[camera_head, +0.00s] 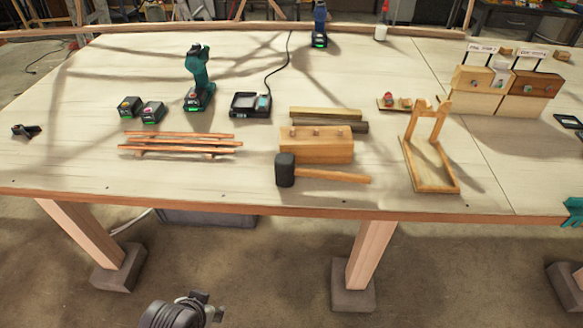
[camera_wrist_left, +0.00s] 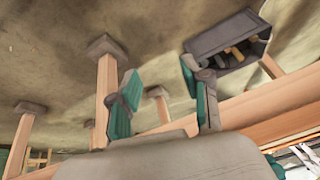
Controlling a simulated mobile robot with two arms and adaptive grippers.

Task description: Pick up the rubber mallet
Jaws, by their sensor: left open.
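The rubber mallet (camera_head: 285,170) lies on the workbench near its front edge in the head view. Its black head is at the left and its wooden handle points right. It lies just in front of a wooden block with pegs (camera_head: 317,147). My left gripper (camera_wrist_left: 160,85) shows in the left wrist view with its two teal-padded fingers apart and nothing between them. Below it in that view are the floor and bench legs, and the mallet does not show there.
The workbench (camera_head: 230,190) holds stacked laths (camera_head: 180,143) left of the mallet and a wooden stand (camera_head: 430,150) to its right. Batteries (camera_head: 152,112), a drill (camera_head: 198,80) and a charger (camera_head: 250,105) stand behind. A teal object (camera_head: 573,212) shows at the right edge. The front strip is mostly clear.

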